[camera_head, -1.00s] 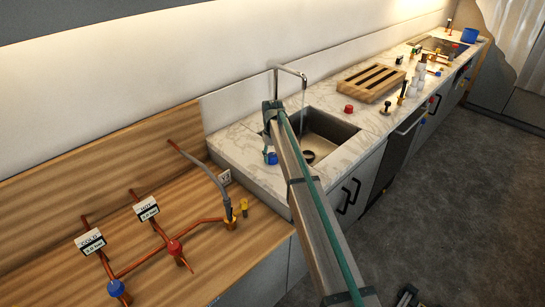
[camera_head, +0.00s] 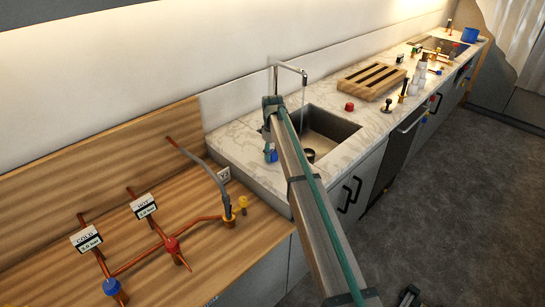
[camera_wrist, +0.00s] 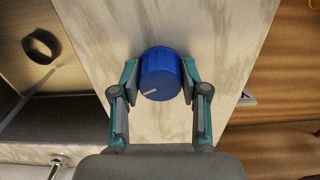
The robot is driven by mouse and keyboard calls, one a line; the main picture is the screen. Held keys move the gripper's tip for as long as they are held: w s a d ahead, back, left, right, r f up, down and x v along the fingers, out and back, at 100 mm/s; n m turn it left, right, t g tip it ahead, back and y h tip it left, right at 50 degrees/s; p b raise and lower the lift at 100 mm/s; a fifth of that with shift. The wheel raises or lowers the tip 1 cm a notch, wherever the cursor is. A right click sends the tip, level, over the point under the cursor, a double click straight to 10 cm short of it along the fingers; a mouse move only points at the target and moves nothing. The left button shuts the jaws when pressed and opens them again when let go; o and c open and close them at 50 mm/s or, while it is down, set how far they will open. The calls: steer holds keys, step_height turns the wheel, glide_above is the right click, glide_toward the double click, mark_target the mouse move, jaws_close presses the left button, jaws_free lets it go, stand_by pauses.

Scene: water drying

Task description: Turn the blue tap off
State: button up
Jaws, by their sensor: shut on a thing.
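The blue tap knob (camera_head: 271,156) stands on the marble counter in front of the sink, at its left. In the wrist view the blue tap (camera_wrist: 160,78) is a round blue cap with a pale pointer mark on its side. My gripper (camera_wrist: 160,80) is shut on it, with one finger against each side. In the head view my gripper (camera_head: 269,147) is small and partly hides the knob. A chrome faucet (camera_head: 290,69) rises behind the sink, and a thin stream of water shows below its spout.
The sink basin (camera_head: 330,133) lies right of the knob. A red knob (camera_head: 349,106) and a wooden rack (camera_head: 371,82) are further right. On the wooden worktop at left, copper pipes carry a second blue knob (camera_head: 111,287), a red knob (camera_head: 172,245) and COLD and HOT gauges.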

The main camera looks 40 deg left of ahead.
mark_target(273, 152)
steer(key=n+b, duration=0.2)
steer(key=n, duration=0.4)
steer(key=shift+f, duration=0.1)
steer(key=n+b, duration=0.2)
steer(key=n, duration=0.5)
steer(key=shift+w, duration=0.1)
stand_by(0.4)
steer(key=o, duration=1.1)
steer(key=shift+o, duration=0.2)
step_height(273, 152, up, 12)
